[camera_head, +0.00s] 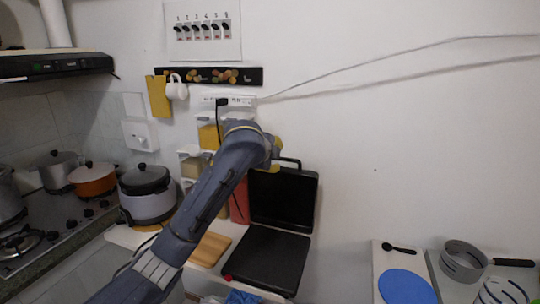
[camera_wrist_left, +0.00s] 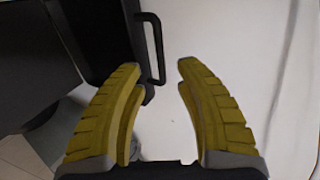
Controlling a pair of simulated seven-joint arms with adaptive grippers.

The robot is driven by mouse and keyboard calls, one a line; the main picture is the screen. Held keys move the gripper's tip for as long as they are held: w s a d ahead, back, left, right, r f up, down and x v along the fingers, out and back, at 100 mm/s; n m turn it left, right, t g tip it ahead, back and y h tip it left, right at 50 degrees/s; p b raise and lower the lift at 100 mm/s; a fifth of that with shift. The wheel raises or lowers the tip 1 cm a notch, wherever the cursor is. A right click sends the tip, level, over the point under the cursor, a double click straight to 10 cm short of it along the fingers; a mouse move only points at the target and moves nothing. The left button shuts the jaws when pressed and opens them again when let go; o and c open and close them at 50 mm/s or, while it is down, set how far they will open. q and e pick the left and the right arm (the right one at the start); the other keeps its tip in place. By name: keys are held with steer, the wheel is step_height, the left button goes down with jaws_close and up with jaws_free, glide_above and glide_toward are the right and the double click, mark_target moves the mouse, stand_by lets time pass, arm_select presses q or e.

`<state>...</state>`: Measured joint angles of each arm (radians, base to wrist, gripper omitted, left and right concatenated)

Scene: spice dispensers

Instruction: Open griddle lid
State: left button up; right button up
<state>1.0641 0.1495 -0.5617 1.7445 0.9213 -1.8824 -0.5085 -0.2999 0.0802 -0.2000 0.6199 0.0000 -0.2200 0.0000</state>
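The black griddle stands open in the head view. Its lid (camera_head: 284,198) is upright against the wall side, and its flat base (camera_head: 264,260) lies in front. The lid handle (camera_head: 288,162) is at the lid's top edge. My left gripper (camera_head: 274,154) is beside the handle, partly hidden by my own arm. In the left wrist view, the gripper (camera_wrist_left: 160,67) is open with yellow fingers apart and nothing held between them. The black handle (camera_wrist_left: 159,48) is just ahead of the fingertips, and the dark lid (camera_wrist_left: 104,40) is left of it. My right gripper is not in view.
A wooden board (camera_head: 211,249) lies left of the griddle. A rice cooker (camera_head: 147,200) and an orange pot (camera_head: 92,179) stand farther left. Spice dispensers (camera_head: 193,167) are on the wall behind my arm. A blue disc (camera_head: 406,288) lies at the right.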

arm_select(q)
steer(key=shift+v, duration=1.75)
